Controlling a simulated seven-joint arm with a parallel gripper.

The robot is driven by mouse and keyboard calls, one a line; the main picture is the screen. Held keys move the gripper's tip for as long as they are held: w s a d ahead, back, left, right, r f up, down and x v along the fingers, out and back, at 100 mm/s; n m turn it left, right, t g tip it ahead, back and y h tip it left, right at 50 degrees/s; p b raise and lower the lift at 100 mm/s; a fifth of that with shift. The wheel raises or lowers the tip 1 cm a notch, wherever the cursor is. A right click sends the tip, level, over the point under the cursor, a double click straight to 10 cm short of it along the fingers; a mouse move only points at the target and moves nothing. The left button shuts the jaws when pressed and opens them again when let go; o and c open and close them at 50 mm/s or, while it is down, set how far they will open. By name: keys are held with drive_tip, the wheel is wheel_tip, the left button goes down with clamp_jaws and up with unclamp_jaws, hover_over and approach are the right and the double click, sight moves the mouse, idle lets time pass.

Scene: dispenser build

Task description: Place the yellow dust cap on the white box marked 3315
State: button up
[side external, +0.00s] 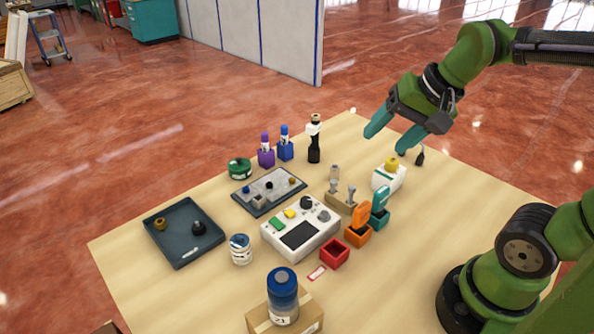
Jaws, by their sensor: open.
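A small yellow cap (392,164) sits on top of a white box (382,184) with a green stripe, at the right side of the table. It looks like the yellow dust cap; the number on the box is too small to read. My gripper (388,142) is open and empty, with its teal fingers above and slightly behind the cap, apart from it.
A white control panel (273,238), a tan block with pegs (340,204), and orange (357,234) and teal (380,215) holders stand near the middle. A dark tray (163,247) is at left, and a blue-lidded jar (283,293) stands on a cardboard box in front.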

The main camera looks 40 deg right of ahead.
drive_tip(key=s+a+n, duration=0.1)
drive_tip(key=n, duration=0.1)
drive_tip(key=s+a+n+t, duration=0.1)
drive_tip(key=s+a+n, duration=0.1)
drive_tip(key=n, duration=0.1)
drive_tip(key=shift+f+n+y, duration=0.25)
drive_tip(key=shift+n+y, duration=0.05)
